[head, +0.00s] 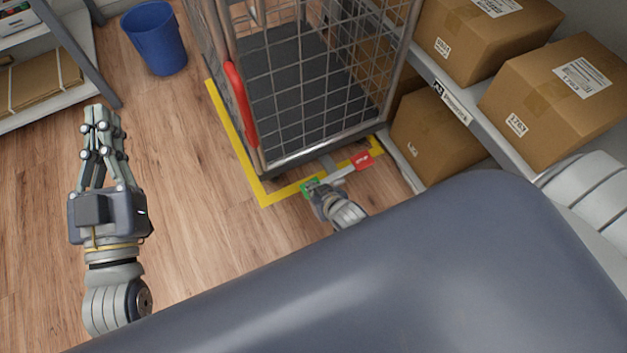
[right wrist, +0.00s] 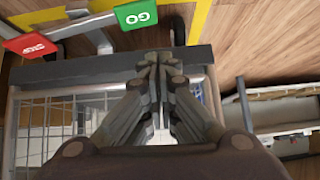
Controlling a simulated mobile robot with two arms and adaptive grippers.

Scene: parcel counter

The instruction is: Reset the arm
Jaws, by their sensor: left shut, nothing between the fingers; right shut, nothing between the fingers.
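My left gripper (head: 102,115) is shut and empty, upright in the picture over the wooden floor at the left of the head view. My right gripper (right wrist: 157,60) is shut and empty in the right wrist view, its fingertips overlapping the dark edge of the cage cart. In the head view only part of my right arm (head: 340,210) shows, near the cart's front corner; its fingers are hard to make out there.
A wire cage cart (head: 300,90) with a red handle (head: 236,90) stands inside yellow floor tape (head: 265,195). A green GO pedal (right wrist: 135,15) and a red pedal (right wrist: 30,45) sit at its base. Cartons (head: 555,100) fill the right shelf. A blue bin (head: 155,40) stands back left.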

